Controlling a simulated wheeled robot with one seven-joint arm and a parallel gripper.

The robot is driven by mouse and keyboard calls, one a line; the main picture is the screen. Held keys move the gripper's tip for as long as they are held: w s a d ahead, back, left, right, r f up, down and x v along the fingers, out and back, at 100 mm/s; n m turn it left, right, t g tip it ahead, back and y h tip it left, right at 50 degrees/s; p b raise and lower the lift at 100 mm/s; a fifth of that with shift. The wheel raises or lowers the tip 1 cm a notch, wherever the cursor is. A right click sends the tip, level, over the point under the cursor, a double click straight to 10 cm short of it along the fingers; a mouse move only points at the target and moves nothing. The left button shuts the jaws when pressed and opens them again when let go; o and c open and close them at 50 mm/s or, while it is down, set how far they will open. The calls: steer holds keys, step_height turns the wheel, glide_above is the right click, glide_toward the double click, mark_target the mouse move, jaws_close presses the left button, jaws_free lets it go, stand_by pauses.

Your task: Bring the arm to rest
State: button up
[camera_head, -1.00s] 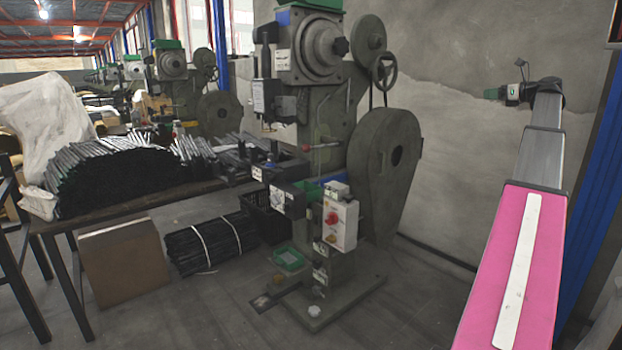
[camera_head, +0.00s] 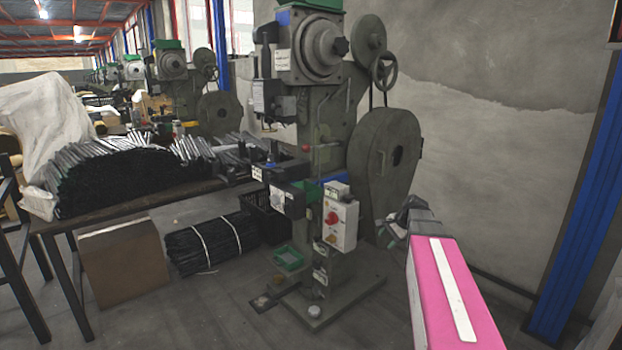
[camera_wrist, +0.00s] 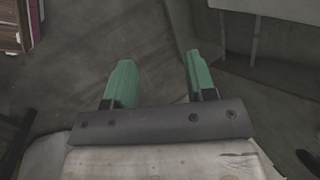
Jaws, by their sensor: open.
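My gripper shows in the wrist view (camera_wrist: 158,82) with its two green fingers spread apart and nothing between them. The fingers point over the bare grey floor. In the head view my arm, with its pink link, reaches in from the lower right. My gripper (camera_head: 391,229) is small and partly hidden behind my wrist there. It is just right of the rivet press (camera_head: 325,150), near the lower part of the press's big round wheel guard (camera_head: 385,165). I cannot tell from the head view whether it touches the press.
A table (camera_head: 130,203) at the left bears a heap of dark rods (camera_head: 130,175). A cardboard box (camera_head: 125,262) and a tied rod bundle (camera_head: 212,243) lie below. A control box (camera_head: 341,222) juts from the press. Floor and wall at the right are clear.

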steer(key=s+a+f+n+g+h, duration=0.1)
steer(key=s+a+f+n, duration=0.2)
steer(key=s, duration=0.3)
steer(key=s+a+f+n+g+h, duration=0.1)
steer(key=s+a+f+n+h, duration=0.1)
steer(key=s+f, duration=0.4)
steer(key=s+a+f+n+g+h, duration=0.1)
steer(key=s+a+f+n, duration=0.3)
steer(key=s+n, duration=0.2)
steer(key=shift+s+a+f+n+h, duration=0.3)
steer(key=shift+s+a+f, duration=0.1)
steer(key=shift+s, duration=0.2)
stand_by(0.3)
